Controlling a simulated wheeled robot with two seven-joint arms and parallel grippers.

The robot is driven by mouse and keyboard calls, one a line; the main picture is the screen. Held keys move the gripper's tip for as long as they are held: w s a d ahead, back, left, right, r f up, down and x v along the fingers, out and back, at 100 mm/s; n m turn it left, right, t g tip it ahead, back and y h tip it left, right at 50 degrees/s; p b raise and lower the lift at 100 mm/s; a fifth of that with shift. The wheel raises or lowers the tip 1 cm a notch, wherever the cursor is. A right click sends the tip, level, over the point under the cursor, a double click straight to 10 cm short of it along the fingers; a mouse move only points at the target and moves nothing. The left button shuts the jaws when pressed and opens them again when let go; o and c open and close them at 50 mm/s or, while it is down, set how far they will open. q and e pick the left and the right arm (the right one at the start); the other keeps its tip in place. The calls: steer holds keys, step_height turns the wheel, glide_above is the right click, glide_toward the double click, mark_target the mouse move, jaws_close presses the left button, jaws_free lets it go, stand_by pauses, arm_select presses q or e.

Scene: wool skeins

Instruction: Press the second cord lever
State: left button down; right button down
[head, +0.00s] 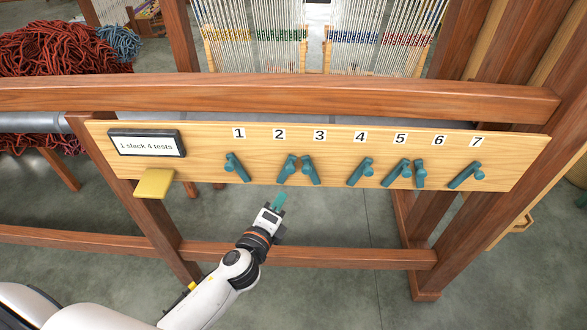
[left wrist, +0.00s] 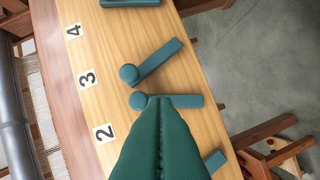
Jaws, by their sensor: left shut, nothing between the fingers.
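A light wood board (head: 213,143) carries a row of teal levers under number labels 1 to 7. The second lever (head: 286,170) hangs under label 2 (head: 279,134), its lower end tilted left. The third lever (head: 311,171) is close beside it, tilted right. My left gripper (head: 279,201) is shut and empty, its teal fingertips just below the second lever in the head view. In the left wrist view the shut fingers (left wrist: 160,140) cover part of the second lever (left wrist: 186,101); I cannot tell whether they touch. My right gripper is out of view.
A sign (head: 146,144) reads "1 slack 4 tests", with a yellow block (head: 154,183) below it. The first lever (head: 237,167) is to the left. Wooden loom beams (head: 300,93) run above and below the board. Red wool (head: 55,50) lies at the back left.

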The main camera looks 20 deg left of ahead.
mark_target(297, 168)
arm_select(q)
steer(key=shift+w, duration=0.15)
steer(key=w, duration=0.3)
steer(key=w+f+p, duration=0.1)
steer(key=w, duration=0.5)
steer(key=shift+w+d+f+p, duration=0.15)
steer(key=shift+w+d+p, duration=0.05)
steer(key=shift+w+p, duration=0.15)
steer(key=shift+f+n+b, duration=0.1)
steer(key=shift+n+b, duration=0.3)
steer(key=shift+b, duration=0.15)
steer(key=shift+a+n, duration=0.15)
steer(key=shift+n, duration=0.15)
